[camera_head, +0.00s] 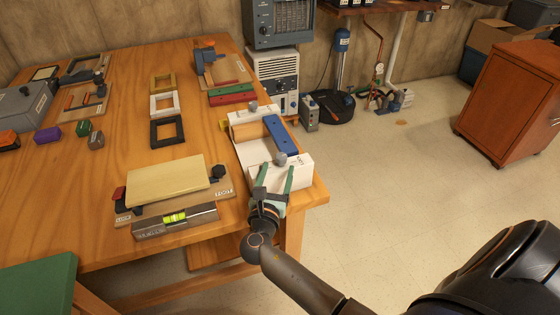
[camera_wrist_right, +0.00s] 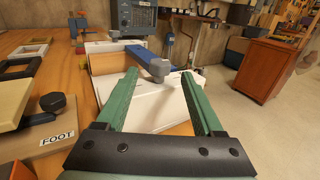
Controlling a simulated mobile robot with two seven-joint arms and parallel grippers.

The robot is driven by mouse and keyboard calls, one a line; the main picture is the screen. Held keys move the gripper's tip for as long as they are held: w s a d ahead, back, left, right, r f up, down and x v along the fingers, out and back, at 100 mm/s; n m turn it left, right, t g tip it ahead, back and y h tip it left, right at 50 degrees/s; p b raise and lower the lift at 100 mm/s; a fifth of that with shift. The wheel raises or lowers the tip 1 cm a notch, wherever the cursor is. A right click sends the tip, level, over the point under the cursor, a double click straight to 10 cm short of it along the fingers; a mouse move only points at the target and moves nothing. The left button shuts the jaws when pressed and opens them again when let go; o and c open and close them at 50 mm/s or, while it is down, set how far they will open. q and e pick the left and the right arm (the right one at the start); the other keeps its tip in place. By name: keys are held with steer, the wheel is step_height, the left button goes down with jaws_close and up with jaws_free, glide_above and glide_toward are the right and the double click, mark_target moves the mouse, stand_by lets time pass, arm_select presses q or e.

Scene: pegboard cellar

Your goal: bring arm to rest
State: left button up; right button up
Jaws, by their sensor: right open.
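My right gripper (camera_head: 273,182) is at the front right corner of the wooden workbench (camera_head: 120,128). Its two green fingers are apart with nothing between them, as the right wrist view (camera_wrist_right: 165,95) also shows. Just beyond the fingertips is a white fixture (camera_head: 297,170) with a blue bar (camera_head: 281,136) and a grey knob (camera_head: 282,158) at the bar's near end. The knob appears ahead of the fingers in the right wrist view (camera_wrist_right: 159,69); I cannot tell whether they touch. My left gripper is not in view.
A pale board (camera_head: 168,184) in a wooden fixture and a spirit level (camera_head: 175,220) lie left of the gripper. Small frames (camera_head: 167,131) and red and green bars (camera_head: 231,98) sit farther back. The floor (camera_head: 400,170) right of the bench is open up to a wooden cabinet (camera_head: 512,100).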

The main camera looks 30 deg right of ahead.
steer(key=shift+v, duration=0.9)
steer(key=s+f+m+g+y, duration=0.4)
steer(key=s+f+m, duration=0.1)
steer(key=s+m, duration=0.35)
steer(key=s+f+m+g+y, duration=0.3)
steer(key=s+f+m+g, duration=0.1)
steer(key=s+m, duration=0.5)
steer(key=s+a+r+m+g+y, duration=0.1)
steer(key=s+a+r+m+y, duration=0.1)
steer(key=s+a+m+y, duration=0.5)
steer(key=w+a+f+t+y+p, duration=0.1)
steer(key=w+a+f+t+p, duration=0.1)
steer(key=a+t+p, duration=0.3)
steer(key=w+p, duration=0.1)
steer(key=p, duration=0.3)
steer(key=shift+f+m, duration=0.25)
steer(key=shift+m, duration=0.1)
steer(key=shift+w, duration=0.15)
